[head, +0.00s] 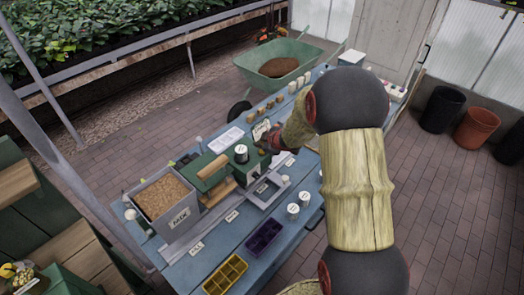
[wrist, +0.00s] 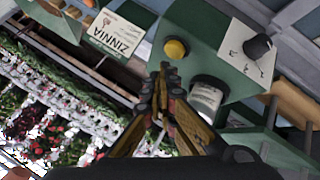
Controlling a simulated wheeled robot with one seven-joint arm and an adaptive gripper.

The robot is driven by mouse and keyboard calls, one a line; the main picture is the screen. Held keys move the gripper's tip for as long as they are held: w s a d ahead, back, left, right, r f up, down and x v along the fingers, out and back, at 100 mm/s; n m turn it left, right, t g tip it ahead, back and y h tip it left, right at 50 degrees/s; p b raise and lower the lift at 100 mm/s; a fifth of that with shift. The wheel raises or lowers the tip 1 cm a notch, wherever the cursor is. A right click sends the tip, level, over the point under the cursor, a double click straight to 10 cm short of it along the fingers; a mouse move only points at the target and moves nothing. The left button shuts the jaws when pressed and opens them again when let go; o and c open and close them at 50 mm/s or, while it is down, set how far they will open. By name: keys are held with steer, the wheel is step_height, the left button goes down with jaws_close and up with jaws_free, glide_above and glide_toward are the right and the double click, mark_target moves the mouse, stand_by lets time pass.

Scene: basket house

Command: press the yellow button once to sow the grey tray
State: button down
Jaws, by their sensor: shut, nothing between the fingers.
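The yellow button (wrist: 175,49) is a round knob on the face of a green machine (wrist: 200,32) in the wrist view. My gripper (wrist: 163,68) is shut and empty, its fingertips just below the button in the picture. I cannot tell whether they touch it. In the head view my gripper (head: 272,141) is at the green machine (head: 253,171), partly hidden by my arm, and the button cannot be made out. The grey tray (head: 257,200) sits on the blue bench in front of the machine. A white labelled jar (wrist: 206,97) stands at the machine.
A black dial (wrist: 258,46) is beside the button, and a ZINNIA card (wrist: 119,36) stands nearby. On the bench (head: 208,264) are a MIX bin (head: 182,219), a purple tray (head: 264,237), a yellow tray (head: 225,275) and white jars (head: 293,210). A wheelbarrow (head: 305,51) stands behind.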

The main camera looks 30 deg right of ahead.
mark_target(261, 152)
steer(key=shift+r+p, duration=2.4)
steer(key=shift+r, duration=0.1)
steer(key=shift+f, duration=0.1)
